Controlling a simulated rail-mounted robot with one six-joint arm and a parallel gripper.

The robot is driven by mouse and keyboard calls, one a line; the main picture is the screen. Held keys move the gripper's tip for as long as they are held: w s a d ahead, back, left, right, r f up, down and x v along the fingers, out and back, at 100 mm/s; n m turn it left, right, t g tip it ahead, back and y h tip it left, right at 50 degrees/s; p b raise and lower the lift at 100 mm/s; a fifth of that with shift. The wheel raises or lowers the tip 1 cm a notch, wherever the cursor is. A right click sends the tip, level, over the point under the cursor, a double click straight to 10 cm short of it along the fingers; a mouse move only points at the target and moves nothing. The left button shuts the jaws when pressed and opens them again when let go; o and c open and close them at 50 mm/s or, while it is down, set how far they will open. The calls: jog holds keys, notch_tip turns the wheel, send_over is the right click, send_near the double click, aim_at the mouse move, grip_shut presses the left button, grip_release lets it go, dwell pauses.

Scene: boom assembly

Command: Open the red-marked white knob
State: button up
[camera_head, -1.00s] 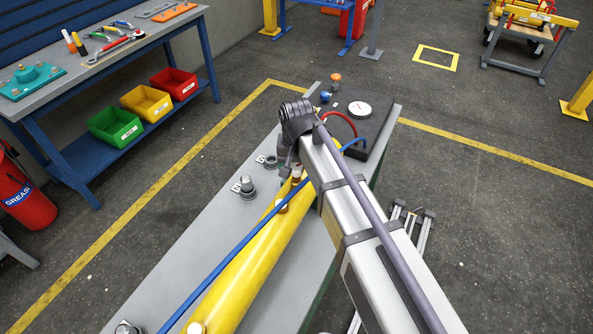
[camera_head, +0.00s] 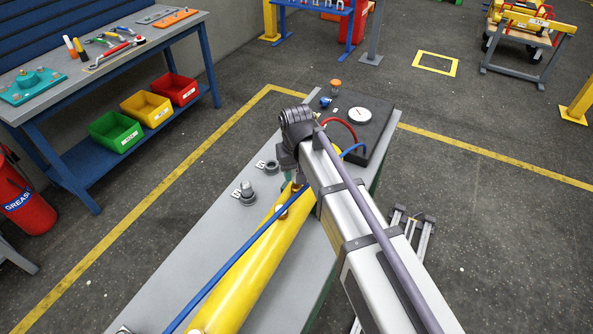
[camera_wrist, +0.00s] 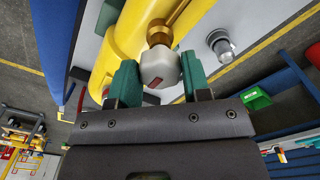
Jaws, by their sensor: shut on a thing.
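The white knob (camera_wrist: 160,68) with a red mark shows in the wrist view, on a brass fitting (camera_wrist: 160,37) on the yellow cylinder. My gripper (camera_wrist: 159,77) has its two green fingers on either side of the knob and is shut on it. In the head view the yellow cylinder (camera_head: 240,280) lies along the grey bench, with a blue hose (camera_head: 232,259) running over it. My arm reaches down to the cylinder there and hides the knob and the gripper's fingertips.
A gauge box (camera_head: 372,124) with red and blue hoses stands at the bench's far end. A metal fitting (camera_head: 247,192) and a ring (camera_head: 271,167) sit on the grey bench (camera_head: 205,232) left of the cylinder. A tool table (camera_head: 60,85) with coloured bins stands at the left.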

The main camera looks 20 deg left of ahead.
jog(key=o, duration=0.9)
notch_tip(320, 180, up, 11)
jog(key=p, duration=1)
jog(key=shift+p, duration=0.4)
jog(key=shift+f, duration=0.1)
